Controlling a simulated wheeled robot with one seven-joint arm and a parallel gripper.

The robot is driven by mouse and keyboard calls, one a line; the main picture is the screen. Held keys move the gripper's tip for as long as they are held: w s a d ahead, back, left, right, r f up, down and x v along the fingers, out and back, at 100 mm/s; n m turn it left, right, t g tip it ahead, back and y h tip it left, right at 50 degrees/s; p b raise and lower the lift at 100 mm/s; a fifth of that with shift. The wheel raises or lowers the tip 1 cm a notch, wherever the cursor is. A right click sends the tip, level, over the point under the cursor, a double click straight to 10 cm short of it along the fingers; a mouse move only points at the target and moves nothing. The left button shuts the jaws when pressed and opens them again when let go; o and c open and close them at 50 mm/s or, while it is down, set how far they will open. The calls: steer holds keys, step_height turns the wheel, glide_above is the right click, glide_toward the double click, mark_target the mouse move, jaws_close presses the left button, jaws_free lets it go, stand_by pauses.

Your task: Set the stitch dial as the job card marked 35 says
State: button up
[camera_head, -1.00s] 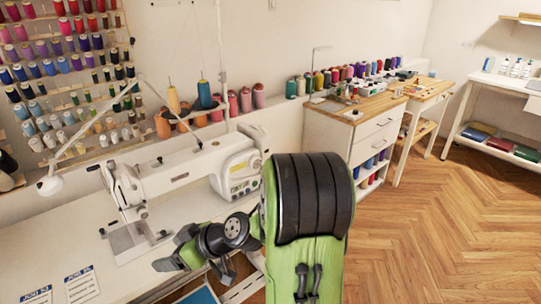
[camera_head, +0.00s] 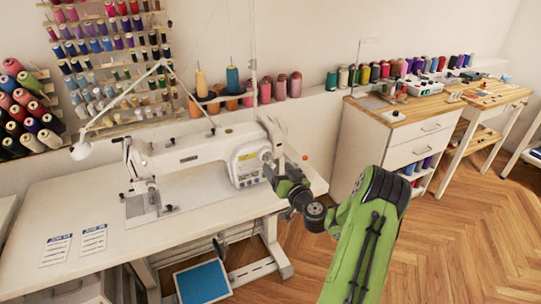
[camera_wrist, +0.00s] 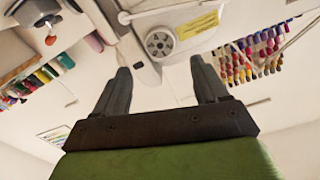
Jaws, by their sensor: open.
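My gripper (camera_wrist: 162,76) is open and empty in the wrist view, its two fingers either side of a round grey dial-like part (camera_wrist: 158,44) on the white machine and apart from it. I cannot read any setting on this part. In the head view, my gripper (camera_head: 278,168) is at the right end of the white sewing machine (camera_head: 190,154) and hides part of that end. Two white job cards with blue headings, a left card (camera_head: 56,250) and a right card (camera_head: 93,240), lie on the front left of the table. Their numbers and text are too small to read surely.
The machine stands on a white table (camera_head: 80,205). A lamp (camera_head: 82,150) and thread cones (camera_head: 232,80) are behind it. A wooden-topped cabinet (camera_head: 400,120) stands at the right. A blue pedal (camera_head: 202,282) is below. Wooden floor (camera_head: 455,235) is open at the right.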

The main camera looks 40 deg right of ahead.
mark_target(267, 156)
steer(key=x, duration=0.7)
steer(key=shift+p, duration=0.4)
steer(key=shift+c, duration=0.5)
steer(key=c, duration=1)
